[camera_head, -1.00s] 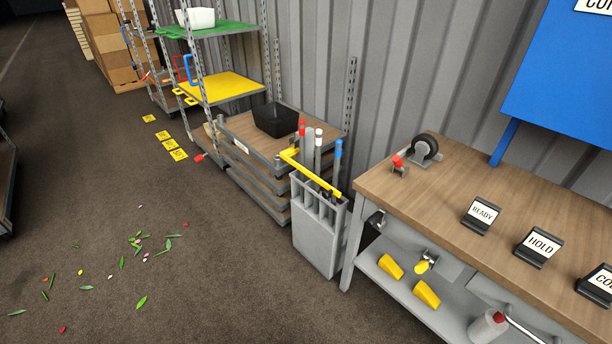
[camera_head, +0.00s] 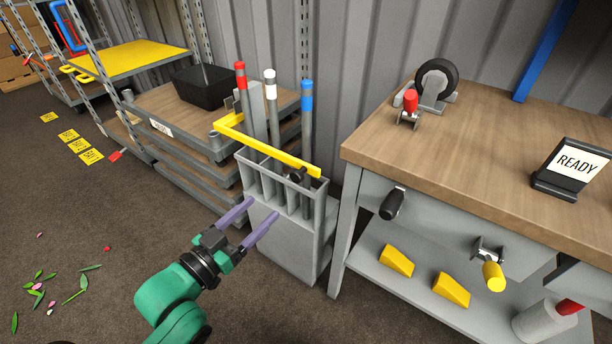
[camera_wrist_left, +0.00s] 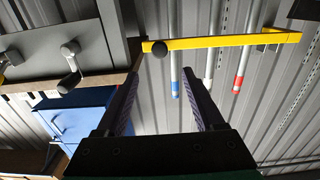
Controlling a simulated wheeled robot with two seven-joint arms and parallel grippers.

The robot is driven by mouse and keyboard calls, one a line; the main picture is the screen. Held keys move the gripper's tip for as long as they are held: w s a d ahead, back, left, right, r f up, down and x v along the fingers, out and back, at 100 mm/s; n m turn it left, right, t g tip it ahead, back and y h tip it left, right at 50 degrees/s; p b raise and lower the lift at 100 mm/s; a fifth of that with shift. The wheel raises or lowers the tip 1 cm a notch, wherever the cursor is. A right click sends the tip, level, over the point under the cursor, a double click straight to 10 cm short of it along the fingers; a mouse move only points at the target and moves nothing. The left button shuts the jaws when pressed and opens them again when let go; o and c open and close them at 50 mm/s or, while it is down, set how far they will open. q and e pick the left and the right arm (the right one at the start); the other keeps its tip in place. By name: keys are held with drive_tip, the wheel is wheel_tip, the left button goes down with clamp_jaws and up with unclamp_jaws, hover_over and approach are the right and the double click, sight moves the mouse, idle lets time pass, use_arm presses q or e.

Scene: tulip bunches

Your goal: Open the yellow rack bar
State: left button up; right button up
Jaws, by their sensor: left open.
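The yellow rack bar (camera_head: 268,148) lies across the top of the grey rack (camera_head: 328,222), in front of upright poles with red, white and blue tips. My right gripper is not in view.
A wooden workbench (camera_head: 440,150) stands right of the rack, with a black handle (camera_head: 392,203) at its front and yellow wedges (camera_head: 396,260) on its lower shelf. Stacked platforms (camera_head: 165,98) with a black bin (camera_head: 203,87) stand to the left. The floor at left holds loose petals and leaves.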

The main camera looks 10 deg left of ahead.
use_arm(q)
drive_tip(key=b, duration=0.2)
approach(295, 177)
drive_tip(key=w, duration=0.2)
drive_tip(key=x, duration=0.9)
drive_tip(key=shift+s+d+f+b, duration=0.15)
drive_tip(key=shift+d+b, duration=0.15)
drive_tip(key=shift+b, duration=0.1)
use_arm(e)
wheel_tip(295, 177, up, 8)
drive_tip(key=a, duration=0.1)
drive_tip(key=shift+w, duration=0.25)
use_arm(q)
drive_tip(key=shift+c, duration=0.3)
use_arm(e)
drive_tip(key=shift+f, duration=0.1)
use_arm(q)
clamp_jaws()
